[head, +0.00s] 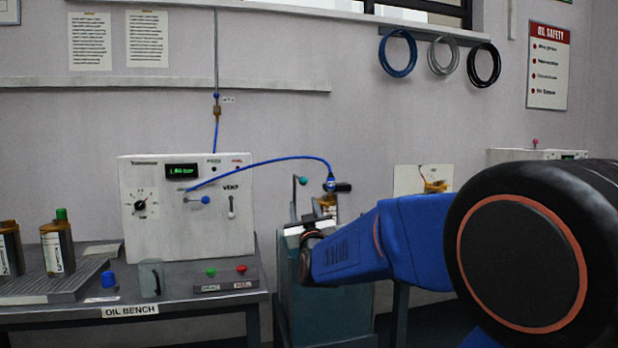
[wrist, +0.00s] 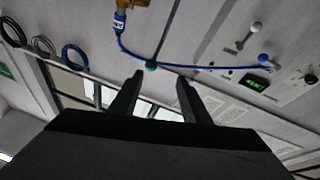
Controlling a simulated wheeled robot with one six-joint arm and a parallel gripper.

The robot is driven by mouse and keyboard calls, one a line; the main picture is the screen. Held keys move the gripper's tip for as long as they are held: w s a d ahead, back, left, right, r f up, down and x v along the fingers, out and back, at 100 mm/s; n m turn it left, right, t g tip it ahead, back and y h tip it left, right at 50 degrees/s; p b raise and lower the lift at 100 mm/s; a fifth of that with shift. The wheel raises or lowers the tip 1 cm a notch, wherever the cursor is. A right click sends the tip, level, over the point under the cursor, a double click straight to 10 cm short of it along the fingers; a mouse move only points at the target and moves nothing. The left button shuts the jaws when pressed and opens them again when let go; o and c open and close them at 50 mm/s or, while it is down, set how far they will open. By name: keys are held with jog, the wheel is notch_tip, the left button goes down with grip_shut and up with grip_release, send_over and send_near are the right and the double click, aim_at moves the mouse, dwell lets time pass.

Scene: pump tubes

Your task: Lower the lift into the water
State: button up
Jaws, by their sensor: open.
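The water tank (head: 325,310) stands right of the oil bench, partly hidden by my arm. A lift lever with a teal knob (head: 303,180) rises above the tank's left side. The teal knob (wrist: 151,65) also shows in the wrist view, between and just beyond the fingertips. An amber pump bottle (head: 327,203) stands above the tank with a blue hose (head: 270,160) plugged into its top. My gripper (wrist: 160,79) is open and empty. In the head view its fingers cannot be made out behind my wrist. The water surface is hidden.
The oil bench (head: 180,312) at left holds a white control box (head: 150,235), amber bottles (head: 57,248), a clear beaker (head: 151,278) and a button box (head: 227,281). The blue hose runs across from the control box. Coiled hoses (head: 398,53) hang on the wall.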

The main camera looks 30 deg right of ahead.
aim_at(303, 180)
jog(key=shift+h, duration=0.5)
jog(key=x, duration=0.6)
jog(key=r+x, duration=0.1)
jog(key=x, duration=0.5)
jog(key=s+x, duration=0.1)
jog(key=x, duration=0.5)
jog(key=shift+d+r, duration=0.2)
jog(key=shift+d, duration=0.2)
jog(key=shift+c, duration=0.6)
grip_shut()
